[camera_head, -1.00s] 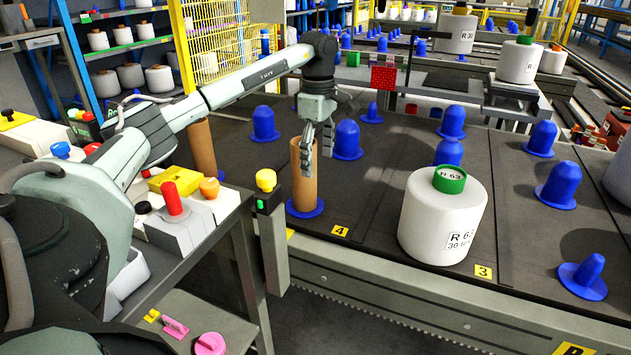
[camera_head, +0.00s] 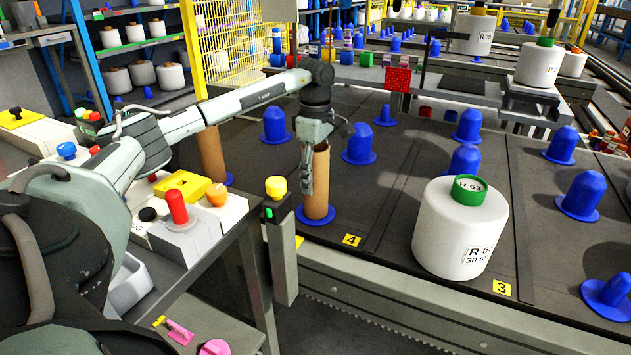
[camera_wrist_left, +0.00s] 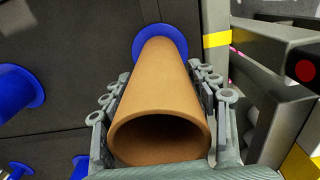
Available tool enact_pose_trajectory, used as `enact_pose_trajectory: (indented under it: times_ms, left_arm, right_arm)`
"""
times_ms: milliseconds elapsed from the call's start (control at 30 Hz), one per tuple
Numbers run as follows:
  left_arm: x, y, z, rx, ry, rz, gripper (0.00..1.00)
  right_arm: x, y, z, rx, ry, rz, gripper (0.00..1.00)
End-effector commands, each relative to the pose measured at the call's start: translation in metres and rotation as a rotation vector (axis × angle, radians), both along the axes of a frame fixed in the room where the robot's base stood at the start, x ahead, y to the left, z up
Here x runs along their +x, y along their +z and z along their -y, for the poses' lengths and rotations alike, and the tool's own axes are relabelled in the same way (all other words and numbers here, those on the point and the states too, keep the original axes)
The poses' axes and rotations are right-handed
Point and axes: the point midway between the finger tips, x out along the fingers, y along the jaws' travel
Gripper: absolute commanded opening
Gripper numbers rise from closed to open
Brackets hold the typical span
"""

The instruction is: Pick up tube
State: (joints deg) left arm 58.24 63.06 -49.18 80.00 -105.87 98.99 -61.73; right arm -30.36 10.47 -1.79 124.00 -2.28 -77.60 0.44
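A brown cardboard tube (camera_head: 321,190) stands upright on a blue peg base (camera_head: 329,218) near the yellow label 4. My left gripper (camera_head: 308,188) points down at the tube, with one finger in front of its near side. In the left wrist view, the tube (camera_wrist_left: 160,92) lies between the two fingers of my left gripper (camera_wrist_left: 160,72), its open end towards the camera. The fingers flank the tube with narrow gaps at the tips, so the gripper looks open around it. My right gripper is in neither view.
A second brown tube (camera_head: 211,150) stands behind my left arm. A white bobbin (camera_head: 450,235) with a green top stands to the right. Several empty blue pegs (camera_head: 359,146) surround the tube. A control desk (camera_head: 200,235) with buttons is at front left.

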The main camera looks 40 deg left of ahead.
Motion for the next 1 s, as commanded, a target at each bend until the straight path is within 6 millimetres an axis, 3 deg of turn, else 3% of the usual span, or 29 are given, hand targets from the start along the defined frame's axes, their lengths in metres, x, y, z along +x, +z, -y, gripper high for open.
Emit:
enact_pose_trajectory:
  times_ms: [33,233,533,1000]
  left_arm:
    - [0.0,0.0,0.0,0.0,0.0,0.0,0.49]
    - [0.0,0.0,0.0,0.0,0.0,0.0,0.24]
    - [0.0,0.005,0.0,-0.001,0.0,0.001,0.23]
    - [0.001,0.088,0.001,-0.001,-0.001,0.003,0.23]
  right_arm:
    - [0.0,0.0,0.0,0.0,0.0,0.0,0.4]
    - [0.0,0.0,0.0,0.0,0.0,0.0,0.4]
    - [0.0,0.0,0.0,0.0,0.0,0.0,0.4]
    - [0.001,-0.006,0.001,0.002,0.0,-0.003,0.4]
